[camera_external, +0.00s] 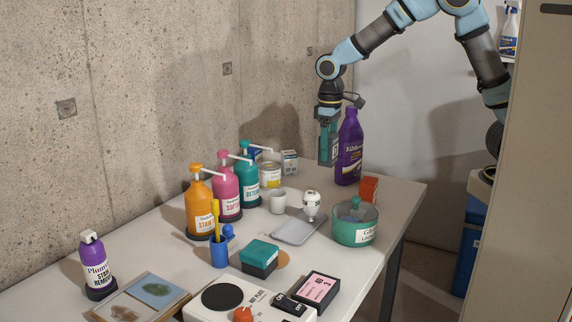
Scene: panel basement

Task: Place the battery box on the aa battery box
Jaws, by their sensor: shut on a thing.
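My gripper (328,140) points down above the far end of the table, just left of a tall purple bottle (348,150). It is shut on a flat, upright teal-and-grey thing (328,150), seemingly the battery box; its label is too small to read. The held thing hangs above the tabletop, close to the bottle in the picture; I cannot tell whether they touch. I cannot tell for sure which box is the aa battery box. A small printed white box (289,162) stands at the back by the wall. A small orange-red box (369,187) stands right of the bottle.
Orange (199,208), pink (228,193) and teal (248,182) pump bottles line the wall side. A yellow-white can (270,176), a white cup (277,203), a grey tray (293,233) and a teal tub (355,235) crowd the middle. A teal-lidded box (260,254) is nearer.

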